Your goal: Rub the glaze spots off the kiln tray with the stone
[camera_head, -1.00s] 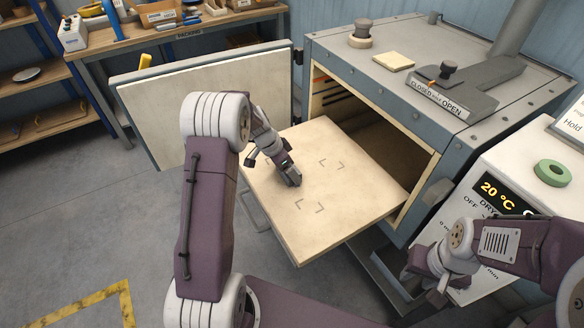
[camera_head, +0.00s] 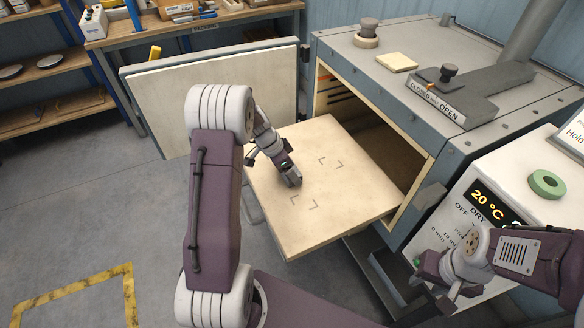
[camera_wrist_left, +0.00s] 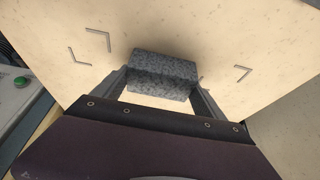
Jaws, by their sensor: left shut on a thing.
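The pale kiln tray (camera_head: 345,205) sticks out of the open kiln front and has dark corner marks on its top. My left gripper (camera_head: 293,181) is over the tray's left-middle part, beside the marks. In the left wrist view its fingers are shut on a speckled grey stone (camera_wrist_left: 163,75), just over or on the tray (camera_wrist_left: 225,35); I cannot tell if they touch. Only faint specks show on the tray; I cannot make out distinct glaze spots. My right gripper (camera_head: 447,300) is low at the right, away from the tray, and its opening is unclear.
The kiln door (camera_head: 215,105) stands open left of the tray. The kiln (camera_head: 350,65) rises behind it. A control panel (camera_head: 490,205) with a green ring (camera_head: 547,184) is at the right, near my right arm. Open floor (camera_head: 80,215) lies at the left.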

